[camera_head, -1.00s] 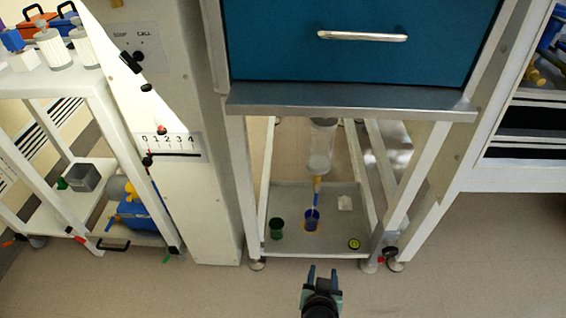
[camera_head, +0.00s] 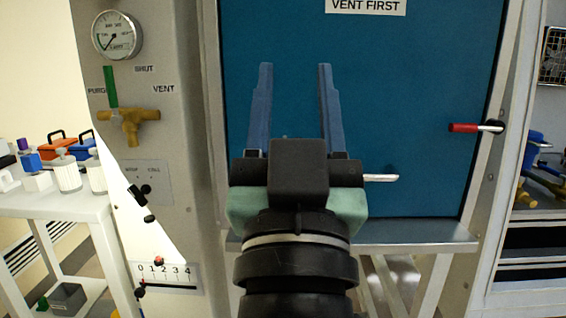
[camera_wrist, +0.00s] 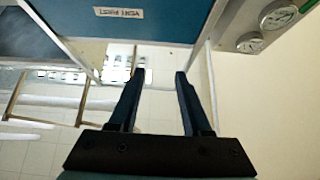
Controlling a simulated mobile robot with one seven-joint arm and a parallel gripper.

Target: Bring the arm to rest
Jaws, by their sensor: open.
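My gripper (camera_head: 295,75) is raised in the middle of the head view, in front of the blue door panel (camera_head: 420,100). Its two blue fingers point up and stand wide apart, with nothing between them. In the wrist view my gripper (camera_wrist: 160,76) is also open and empty, with the blue panel and its "VENT FIRST" label (camera_wrist: 118,12) at the top. My gripper hides part of the panel and of its silver handle (camera_head: 382,178).
A pressure gauge (camera_head: 117,36) and a brass valve with a green lever (camera_head: 110,88) are on the column at left. A red-tipped latch (camera_head: 465,128) sits at the panel's right. A metal ledge (camera_head: 420,233) runs below. A white cart (camera_head: 70,207) with bottles stands at left.

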